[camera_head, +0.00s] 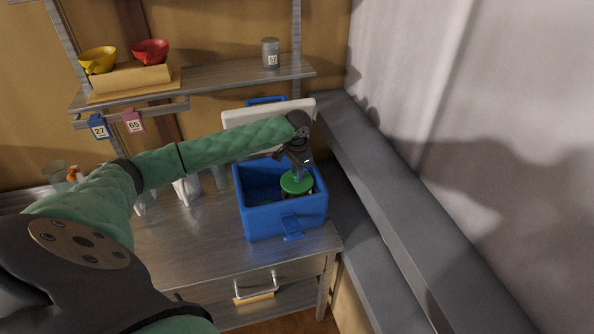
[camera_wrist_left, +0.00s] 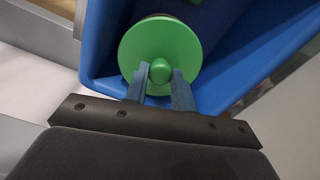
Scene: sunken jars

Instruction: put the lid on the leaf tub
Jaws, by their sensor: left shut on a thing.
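A green round lid (camera_head: 297,181) with a knob is inside the open blue cooler box (camera_head: 262,218). My left gripper (camera_head: 297,174) reaches down into the box from above and is shut on the lid's knob. In the left wrist view the lid (camera_wrist_left: 147,45) shows with its knob between the two fingertips (camera_wrist_left: 160,78). The lid lies on or just over a jar-like tub in the box; most of that tub is hidden under the lid, and I cannot tell whether the lid is seated. My right gripper is not in view.
The box's white lid (camera_head: 270,112) stands raised behind it. A shelf (camera_head: 215,80) holds a yellow bowl (camera_head: 98,60), a red bowl (camera_head: 150,51) and a grey canister (camera_head: 270,53). A grey ledge (camera_head: 390,205) runs along the right. The worktop (camera_head: 190,245) front is clear.

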